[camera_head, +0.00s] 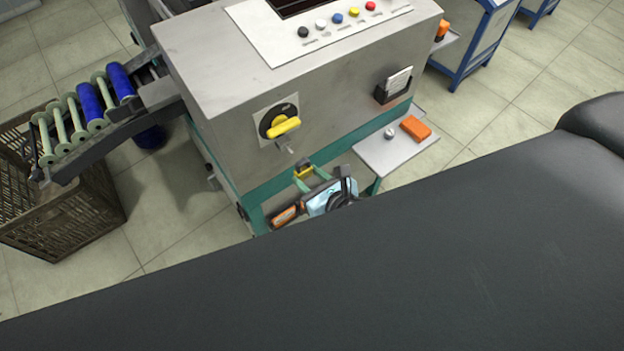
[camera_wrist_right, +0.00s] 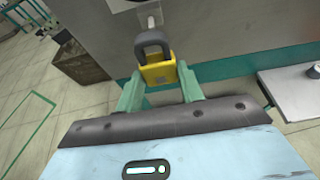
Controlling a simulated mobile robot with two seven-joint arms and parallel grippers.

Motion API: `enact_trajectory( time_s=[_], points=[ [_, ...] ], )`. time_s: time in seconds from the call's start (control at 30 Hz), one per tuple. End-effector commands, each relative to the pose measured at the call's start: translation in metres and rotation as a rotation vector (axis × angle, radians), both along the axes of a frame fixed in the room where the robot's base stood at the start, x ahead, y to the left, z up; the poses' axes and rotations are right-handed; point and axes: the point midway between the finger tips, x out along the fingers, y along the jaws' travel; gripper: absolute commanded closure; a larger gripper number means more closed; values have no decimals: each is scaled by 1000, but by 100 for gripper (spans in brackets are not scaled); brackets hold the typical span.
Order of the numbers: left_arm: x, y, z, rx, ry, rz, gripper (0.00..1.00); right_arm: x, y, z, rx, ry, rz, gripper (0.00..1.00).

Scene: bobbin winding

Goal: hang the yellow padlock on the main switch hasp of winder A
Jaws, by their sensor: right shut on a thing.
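The yellow padlock (camera_head: 304,171) is held between the green fingers of my right gripper (camera_head: 304,177), in front of the winder. In the right wrist view the padlock (camera_wrist_right: 158,73) is upright with its dark shackle on top, and my right gripper (camera_wrist_right: 160,82) is shut on its body. The main switch (camera_head: 280,122) has a yellow handle on a black dial. The metal hasp (camera_head: 287,147) sticks out just below it. In the right wrist view the hasp (camera_wrist_right: 151,19) is above and behind the shackle; whether they touch cannot be told. My left gripper is out of view.
The winder (camera_head: 215,110) is a grey cabinet with a teal base. A side shelf (camera_head: 385,155) holds an orange block (camera_head: 415,127) and a small metal part. A rack of bobbins (camera_head: 95,100) leans over a brown crate (camera_head: 60,220) at left. A large dark shape covers the foreground.

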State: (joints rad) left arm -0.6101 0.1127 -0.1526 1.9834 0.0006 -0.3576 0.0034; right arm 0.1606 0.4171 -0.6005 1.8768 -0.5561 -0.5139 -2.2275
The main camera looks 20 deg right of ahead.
Motion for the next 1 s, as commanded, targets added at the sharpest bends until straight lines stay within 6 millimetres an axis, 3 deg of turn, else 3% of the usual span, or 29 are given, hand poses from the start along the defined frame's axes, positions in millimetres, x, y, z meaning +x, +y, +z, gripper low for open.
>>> enact_trajectory(
  time_s=[1.0],
  points=[
    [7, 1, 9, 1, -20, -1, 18, 25, 7, 1, 1, -1, 1, 90]
  ],
)
